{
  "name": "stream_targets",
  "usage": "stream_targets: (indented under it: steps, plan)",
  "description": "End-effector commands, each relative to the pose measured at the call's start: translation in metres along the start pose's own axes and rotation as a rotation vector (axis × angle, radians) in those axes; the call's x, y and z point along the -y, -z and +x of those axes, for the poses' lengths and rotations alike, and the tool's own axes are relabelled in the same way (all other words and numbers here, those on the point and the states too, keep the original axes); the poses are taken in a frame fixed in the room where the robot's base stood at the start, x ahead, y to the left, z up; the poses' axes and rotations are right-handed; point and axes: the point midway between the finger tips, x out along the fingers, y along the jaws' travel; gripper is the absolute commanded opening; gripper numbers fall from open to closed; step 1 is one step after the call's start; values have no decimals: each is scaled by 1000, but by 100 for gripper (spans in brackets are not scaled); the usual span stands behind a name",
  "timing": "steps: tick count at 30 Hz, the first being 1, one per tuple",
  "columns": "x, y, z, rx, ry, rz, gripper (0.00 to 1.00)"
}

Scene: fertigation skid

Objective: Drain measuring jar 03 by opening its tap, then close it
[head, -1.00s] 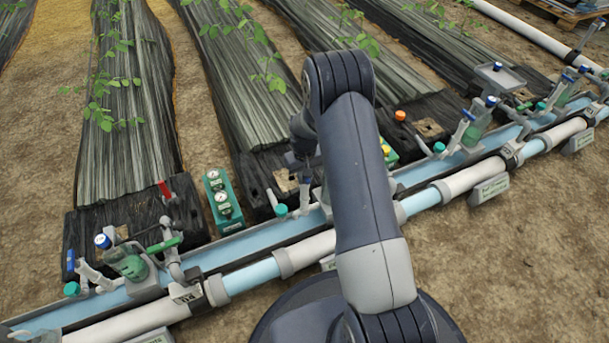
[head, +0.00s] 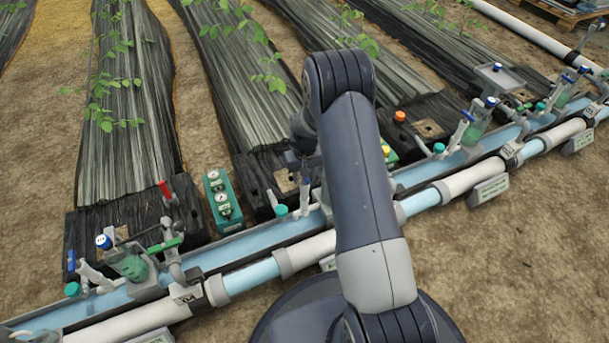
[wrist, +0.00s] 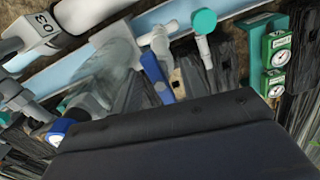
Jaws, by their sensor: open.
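The label plate reading 03 (wrist: 43,40) shows upside down at the left of the wrist view. Beside it is a clear measuring jar (wrist: 105,78); its liquid level cannot be made out. A blue lever handle (wrist: 155,76), seemingly the tap's, stands right of the jar. It shows as a small blue tip (head: 306,184) in the head view, where my arm hides the jar. My gripper (head: 298,160) is partly hidden behind my arm, just above the blue handle and apart from it. It is open and holds nothing visible. Its dark body fills the bottom of the wrist view.
A green gauge box (head: 222,200) stands left of my gripper, also in the wrist view (wrist: 277,55). Similar jars stand at left (head: 130,262) and right (head: 477,125). White and blue pipes cross the front. A teal cap (wrist: 204,21) rises near the handle.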

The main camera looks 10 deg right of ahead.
Motion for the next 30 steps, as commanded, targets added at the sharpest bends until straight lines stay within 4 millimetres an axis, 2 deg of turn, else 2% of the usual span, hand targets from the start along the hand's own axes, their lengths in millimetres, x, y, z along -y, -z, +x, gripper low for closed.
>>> stream_targets:
  steps: [1, 6, 18, 30]
  plan:
    - [0, 0, -11, -2, 0, 0, 41]
    - [0, 0, -38, -1, 0, 0, 41]
    - [0, 0, -94, 0, 0, 0, 41]
    - [0, 0, -94, 0, 0, 0, 41]
